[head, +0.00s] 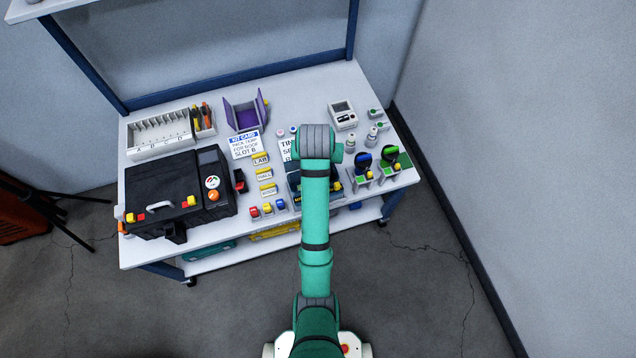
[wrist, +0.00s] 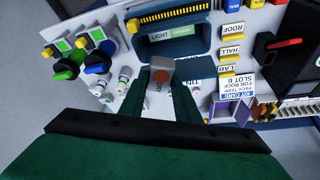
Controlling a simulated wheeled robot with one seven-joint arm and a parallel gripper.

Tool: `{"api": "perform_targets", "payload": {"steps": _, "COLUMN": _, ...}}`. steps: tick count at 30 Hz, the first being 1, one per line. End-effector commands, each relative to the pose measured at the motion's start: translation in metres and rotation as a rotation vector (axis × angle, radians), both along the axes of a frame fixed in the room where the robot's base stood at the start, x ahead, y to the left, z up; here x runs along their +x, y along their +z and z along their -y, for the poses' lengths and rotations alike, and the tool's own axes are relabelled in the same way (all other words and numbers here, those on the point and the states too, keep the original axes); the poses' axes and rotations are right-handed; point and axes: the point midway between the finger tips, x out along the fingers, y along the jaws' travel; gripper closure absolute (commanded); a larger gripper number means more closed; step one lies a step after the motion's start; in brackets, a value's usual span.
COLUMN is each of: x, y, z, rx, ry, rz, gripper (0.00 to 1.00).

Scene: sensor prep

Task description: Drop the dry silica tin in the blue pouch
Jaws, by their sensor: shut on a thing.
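My gripper (wrist: 160,88) is shut on a small grey tin (wrist: 162,64) with an orange round mark, in the middle of the wrist view. The lettering on it is too small to read. A dark blue open pouch (wrist: 147,40) with a yellow toothed strip along one edge and a pale label inside lies just beyond the tin. The tin appears to be above the table and overlaps the pouch's near edge in this view; its height is unclear. In the head view the pouch (head: 295,186) is partly hidden behind my arm, which also hides the gripper and tin.
Labelled cards (head: 262,175) and a kit card (head: 244,144) lie left of the pouch. A black case (head: 160,190) fills the table's left. Green and blue handled tools (head: 390,154) and small bottles (head: 350,143) stand right. A purple open box (head: 244,112) stands at the back.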

Motion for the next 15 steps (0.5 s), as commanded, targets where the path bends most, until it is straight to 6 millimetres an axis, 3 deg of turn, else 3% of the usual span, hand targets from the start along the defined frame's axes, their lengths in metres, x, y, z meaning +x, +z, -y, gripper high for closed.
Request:
{"api": "perform_targets", "payload": {"steps": 9, "x": 0.0, "y": -0.032, "z": 0.0, "rx": 0.0, "ry": 0.0, "rz": -0.001, "gripper": 0.91}}
{"api": "perform_targets", "payload": {"steps": 15, "x": 0.0, "y": -0.039, "z": 0.0, "rx": 0.0, "ry": 0.0, "rz": 0.0, "gripper": 0.91}}
